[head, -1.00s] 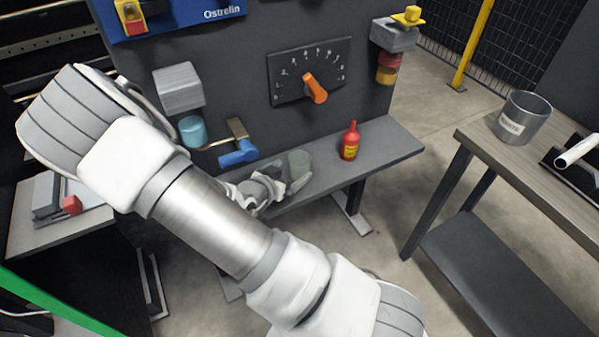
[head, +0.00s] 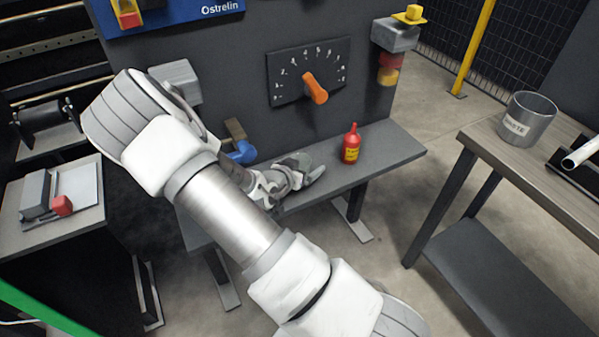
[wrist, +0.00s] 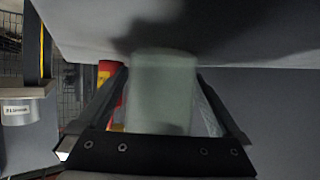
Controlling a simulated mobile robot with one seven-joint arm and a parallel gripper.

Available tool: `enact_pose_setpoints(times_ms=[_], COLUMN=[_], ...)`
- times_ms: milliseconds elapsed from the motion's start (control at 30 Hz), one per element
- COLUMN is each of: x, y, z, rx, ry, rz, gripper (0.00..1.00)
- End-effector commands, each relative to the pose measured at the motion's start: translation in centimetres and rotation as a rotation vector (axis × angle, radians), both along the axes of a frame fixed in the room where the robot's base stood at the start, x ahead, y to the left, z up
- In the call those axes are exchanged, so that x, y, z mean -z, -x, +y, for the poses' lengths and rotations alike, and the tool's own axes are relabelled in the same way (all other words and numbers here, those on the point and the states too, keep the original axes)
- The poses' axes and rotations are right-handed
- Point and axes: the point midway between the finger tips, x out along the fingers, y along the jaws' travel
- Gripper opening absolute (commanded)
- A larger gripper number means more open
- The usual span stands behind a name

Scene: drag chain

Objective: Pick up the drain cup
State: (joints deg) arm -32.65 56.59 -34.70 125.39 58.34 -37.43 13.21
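The drain cup is a pale green, translucent cup that stands between the fingers of my gripper in the wrist view (wrist: 164,95). That view is upside down, so the grey shelf (wrist: 260,30) shows along the top, and the cup's base appears to rest on it. My gripper (head: 312,168) reaches low over the shelf (head: 385,155) from the left in the head view and mostly hides the cup there. Its fingers (wrist: 163,75) lie on both sides of the cup. Narrow gaps seem to show beside it, so the gripper looks open around it; contact at the tips is unclear.
A red bottle (head: 351,145) with a yellow label stands close by on the shelf. A dark panel with an orange-handled dial (head: 315,88) and a blue-handled valve (head: 241,153) rises behind. A labelled metal bin (head: 528,118) stands on the right table.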

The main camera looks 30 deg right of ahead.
Motion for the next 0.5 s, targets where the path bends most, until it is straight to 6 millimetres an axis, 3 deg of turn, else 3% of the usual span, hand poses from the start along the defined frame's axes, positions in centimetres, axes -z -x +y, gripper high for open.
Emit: enact_pose_setpoints(times_ms=[67, 433, 500], x=[-0.01, -0.02, -0.03], y=[0.01, 0.01, 0.01], z=[0.01, 0.04, 0.03], rx=[0.0, 0.0, 0.0], ry=[0.0, 0.0, 0.001], rz=[0.0, 0.0, -0.001], gripper=[0.87, 0.21, 0.17])
